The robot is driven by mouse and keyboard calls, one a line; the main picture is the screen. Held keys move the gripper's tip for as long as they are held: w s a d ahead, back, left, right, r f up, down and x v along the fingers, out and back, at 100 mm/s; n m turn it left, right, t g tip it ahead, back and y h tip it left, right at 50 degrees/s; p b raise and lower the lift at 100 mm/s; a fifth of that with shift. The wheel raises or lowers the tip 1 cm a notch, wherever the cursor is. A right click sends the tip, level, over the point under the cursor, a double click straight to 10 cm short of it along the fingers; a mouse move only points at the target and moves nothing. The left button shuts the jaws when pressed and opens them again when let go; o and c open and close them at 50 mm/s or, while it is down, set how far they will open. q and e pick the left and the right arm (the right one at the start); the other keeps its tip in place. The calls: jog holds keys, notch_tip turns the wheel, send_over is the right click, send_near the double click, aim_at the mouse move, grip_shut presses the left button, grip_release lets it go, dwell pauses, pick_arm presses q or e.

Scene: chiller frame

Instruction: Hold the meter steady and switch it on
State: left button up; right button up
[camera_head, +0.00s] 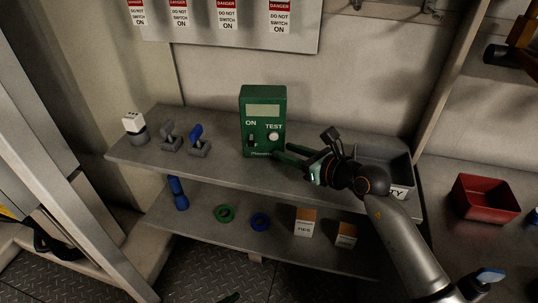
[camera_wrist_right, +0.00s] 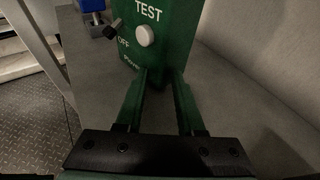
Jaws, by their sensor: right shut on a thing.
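The meter (camera_head: 263,121) is a green box standing upright on the upper grey shelf, with a blank pale display, a white TEST button (camera_head: 273,137) and a dark lever switch (camera_head: 252,140) under the word ON. In the wrist view the lever (camera_wrist_right: 113,29) sticks out above the word OFF; I cannot tell its setting surely. My right gripper (camera_head: 284,151) reaches in from the right at the meter's lower right edge. In the wrist view its fingers (camera_wrist_right: 162,82) are shut on the meter's lower corner (camera_wrist_right: 168,66).
Left of the meter stand a white-topped item (camera_head: 134,125) and grey and blue clamp-like parts (camera_head: 197,137). A grey bin (camera_head: 396,166) is behind my right arm. The lower shelf holds rings and small boxes (camera_head: 305,222). A red bin (camera_head: 485,199) sits at right.

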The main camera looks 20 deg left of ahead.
grip_shut()
jog(key=o, duration=1.3)
grip_release()
